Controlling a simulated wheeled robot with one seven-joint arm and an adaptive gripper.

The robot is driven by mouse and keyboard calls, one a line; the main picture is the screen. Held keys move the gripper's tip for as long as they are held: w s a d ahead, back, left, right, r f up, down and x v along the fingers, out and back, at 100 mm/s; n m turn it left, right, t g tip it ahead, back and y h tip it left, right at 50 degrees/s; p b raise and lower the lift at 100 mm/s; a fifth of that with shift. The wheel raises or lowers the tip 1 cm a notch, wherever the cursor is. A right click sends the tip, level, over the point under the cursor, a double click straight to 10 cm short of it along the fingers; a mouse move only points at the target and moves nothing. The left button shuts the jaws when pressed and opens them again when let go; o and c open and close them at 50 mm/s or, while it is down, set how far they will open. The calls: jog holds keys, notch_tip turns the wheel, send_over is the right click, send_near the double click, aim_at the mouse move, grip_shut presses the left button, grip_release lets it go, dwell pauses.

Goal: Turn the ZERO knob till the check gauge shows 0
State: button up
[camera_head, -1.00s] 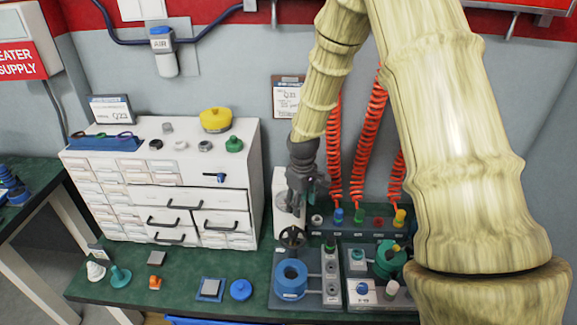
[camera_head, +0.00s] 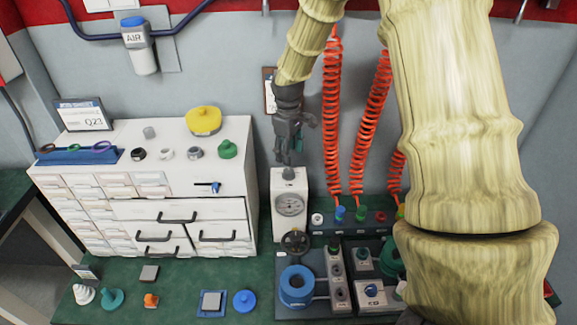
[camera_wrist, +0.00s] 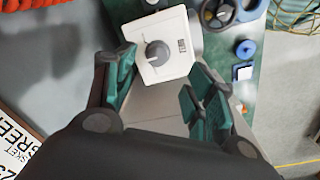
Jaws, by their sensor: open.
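The check gauge is a white box with a round dial (camera_head: 290,204) on its front, standing at the back of the green bench. The dial's needle is too small to read. A grey knob (camera_head: 288,174) sits on top of the box. In the wrist view the knob (camera_wrist: 158,53) shows from above on the white top face, beside a small dark label (camera_wrist: 182,45) that I cannot read. My gripper (camera_head: 289,155) is open and empty, pointing down just above the knob. In the wrist view its green-padded fingers (camera_wrist: 160,80) are spread, with the knob between and slightly beyond them.
A black handwheel (camera_head: 295,242) stands in front of the gauge. A row of coloured fittings (camera_head: 360,217) with red coiled hoses is to its right. A white drawer cabinet (camera_head: 125,212) stands close to its left. A blue ring fixture (camera_head: 297,286) is at the front.

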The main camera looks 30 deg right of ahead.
aim_at(288, 170)
jog(key=f, duration=0.2)
jog(key=w+f+p, duration=0.1)
jog(key=f, duration=0.2)
jog(key=shift+d+f, duration=0.1)
jog(key=shift+d, duration=0.05)
jog(key=shift+s+f, duration=0.1)
jog(key=shift+f, duration=0.2)
jog(key=shift+w+f+p, duration=0.2)
jog(key=shift+f+p, duration=0.25)
jog(key=shift+f, duration=0.85)
jog(key=shift+s, duration=0.15)
jog(key=c, duration=1)
